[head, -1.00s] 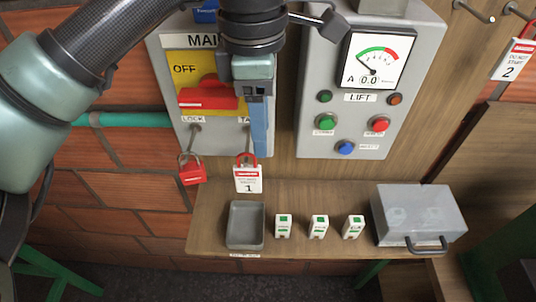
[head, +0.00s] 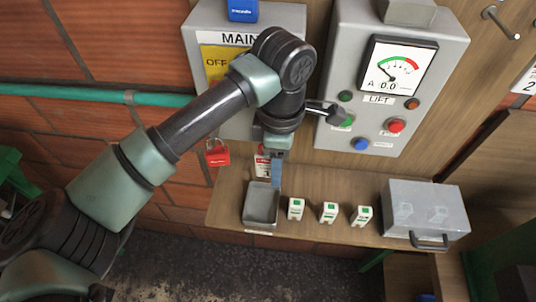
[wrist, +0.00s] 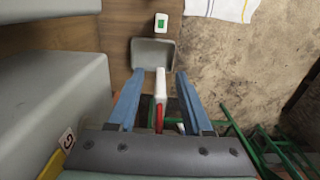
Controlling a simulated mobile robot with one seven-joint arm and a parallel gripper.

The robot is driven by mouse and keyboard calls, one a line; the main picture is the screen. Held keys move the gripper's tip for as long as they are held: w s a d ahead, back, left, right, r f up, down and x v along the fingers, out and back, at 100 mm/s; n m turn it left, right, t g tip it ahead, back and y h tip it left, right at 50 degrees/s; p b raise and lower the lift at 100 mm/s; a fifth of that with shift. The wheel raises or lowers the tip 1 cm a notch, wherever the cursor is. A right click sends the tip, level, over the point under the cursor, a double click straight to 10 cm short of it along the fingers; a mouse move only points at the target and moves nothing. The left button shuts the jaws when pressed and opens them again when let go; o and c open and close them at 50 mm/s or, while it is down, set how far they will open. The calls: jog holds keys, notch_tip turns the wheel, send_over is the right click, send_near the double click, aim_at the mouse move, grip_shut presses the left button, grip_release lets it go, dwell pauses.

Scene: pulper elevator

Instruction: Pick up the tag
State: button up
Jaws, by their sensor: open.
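The white tag (head: 262,167) with a red top and red loop hangs below the MAIN panel, partly hidden behind my gripper in the head view. In the wrist view the tag (wrist: 160,84) shows edge-on as a narrow white strip, with its red loop nearer the camera. My gripper (wrist: 159,76) is open, with one blue finger on each side of the tag and a visible gap on both sides. In the head view my gripper (head: 276,186) points down above the shelf. I cannot tell whether anything touches the tag.
A red padlock (head: 217,154) hangs left of the tag. The LIFT panel (head: 398,60) stands to the right. Another tag (head: 525,78) hangs far right.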

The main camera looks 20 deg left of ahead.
jog(key=shift+f, duration=0.55)
grip_shut()
jog(key=shift+r, duration=0.1)
jog(key=shift+r+b, duration=0.4)
jog(key=shift+b, duration=0.15)
jog(key=shift+s+r, duration=0.15)
jog(key=shift+r, duration=0.05)
jog(key=s+d+b, duration=0.2)
jog(key=s+b, duration=0.2)
jog(key=s, duration=0.4)
jog(key=s+d+b, duration=0.3)
jog(key=s+b, duration=0.1)
jog(key=s, duration=0.5)
